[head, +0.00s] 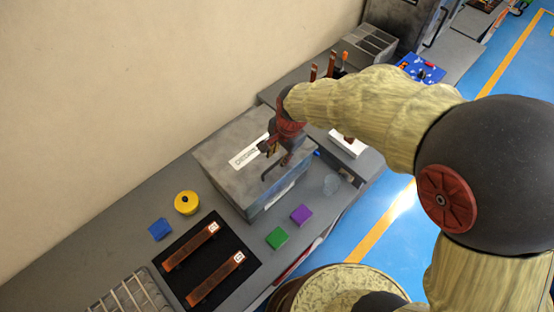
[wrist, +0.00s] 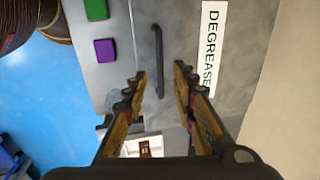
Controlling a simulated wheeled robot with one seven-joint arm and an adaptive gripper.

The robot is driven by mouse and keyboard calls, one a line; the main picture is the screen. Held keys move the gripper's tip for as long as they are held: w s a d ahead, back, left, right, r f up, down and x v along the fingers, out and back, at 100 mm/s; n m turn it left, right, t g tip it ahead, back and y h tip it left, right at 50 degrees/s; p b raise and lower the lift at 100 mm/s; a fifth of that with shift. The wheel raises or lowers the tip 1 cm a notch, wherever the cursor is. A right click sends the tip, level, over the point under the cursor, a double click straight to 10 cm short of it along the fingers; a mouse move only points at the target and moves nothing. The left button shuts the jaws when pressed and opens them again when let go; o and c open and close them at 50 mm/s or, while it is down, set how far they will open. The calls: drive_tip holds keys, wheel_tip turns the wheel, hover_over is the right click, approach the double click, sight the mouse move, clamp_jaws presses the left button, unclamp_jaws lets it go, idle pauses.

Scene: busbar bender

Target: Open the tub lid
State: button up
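The tub (head: 233,178) is a grey box with a closed lid. A white label reading "DEGREASE..." (wrist: 210,45) is on the lid, and it also shows in the head view (head: 248,153). A dark bar handle (wrist: 158,62) stands on the lid near the edge by the coloured blocks. My gripper (wrist: 163,80) is above the lid, its two fingers apart on either side of the handle's line. In the head view my gripper (head: 276,158) hides part of the lid and handle. I cannot tell whether the fingers touch the handle.
Beside the tub on the grey bench (head: 180,190) are a green block (head: 277,238), a purple block (head: 301,215), a blue block (head: 160,229) and a yellow round object (head: 187,203). A black mat (head: 240,277) holds copper bars. The wall (head: 100,100) runs behind.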

sight(276, 163)
drive_tip(key=shift+w+a+f, duration=0.15)
drive_tip(key=shift+a+f, duration=0.05)
drive_tip(key=shift+f, duration=0.9)
drive_tip(key=shift+w+a+f, duration=0.15)
drive_tip(key=shift+f, duration=0.9)
drive_tip(key=shift+c, duration=0.2)
clamp_jaws()
